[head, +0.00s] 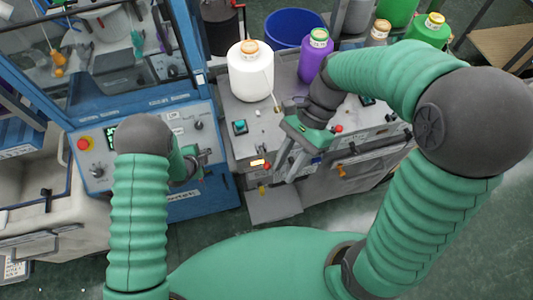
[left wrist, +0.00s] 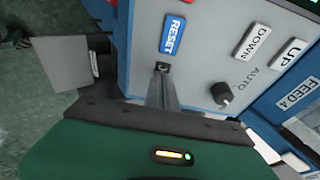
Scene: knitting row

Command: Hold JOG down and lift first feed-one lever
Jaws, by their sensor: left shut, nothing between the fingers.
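My left gripper (head: 196,162) is shut and empty at the lower right of the blue machine's control panel (head: 150,182). In the left wrist view its fingers (left wrist: 163,80) meet the grey panel just below the blue RESET label (left wrist: 173,34); what lies under the tips is hidden, and no JOG label is readable. My right gripper (head: 282,165) reaches down at the front of the grey feed unit, its fingers apart. Another orange lever (head: 341,171) is further right.
A black knob (left wrist: 222,93) and DOWN and UP labels (left wrist: 251,40) are right of my left fingers. A white yarn cone (head: 250,75) and a purple cone (head: 314,62) stand behind the right gripper. A red button (head: 83,144) is at the panel's left.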

